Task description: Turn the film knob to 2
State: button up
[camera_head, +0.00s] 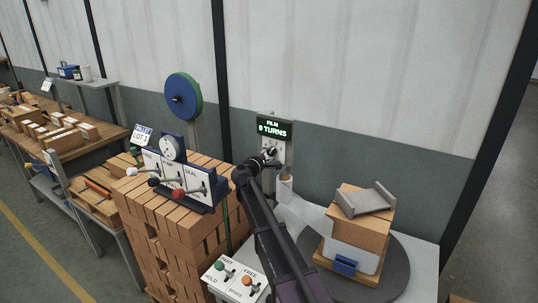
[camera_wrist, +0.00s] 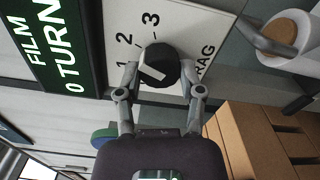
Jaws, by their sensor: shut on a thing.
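The film knob (camera_wrist: 160,64) is a round black knob with a pale pointer mark, on a white plate (camera_wrist: 187,22) marked 1, 2, 3 and DRAG. The mark lies on the side of the knob towards the 1, but its exact setting is hard to read. My gripper (camera_wrist: 160,80) is shut on the knob, one finger on each side. In the head view my gripper (camera_head: 268,156) is at the panel below the display (camera_head: 273,128), which reads FILM 0 TURNS. My gripper partly hides the knob there.
A film roll (camera_head: 285,186) is right of my gripper. Wrapped bricks (camera_head: 350,238) stand on a round turntable (camera_head: 393,268). A lever panel (camera_head: 168,176) and brick stack (camera_head: 165,239) are at left.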

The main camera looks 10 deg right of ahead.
jog(key=o, duration=1.2)
jog(key=shift+w, duration=0.1)
jog(key=shift+c, duration=0.2)
jog(key=shift+s, duration=0.2)
jog(key=v, duration=1.1)
jog(key=shift+s+a, duration=0.25)
jog(key=shift+s, duration=0.05)
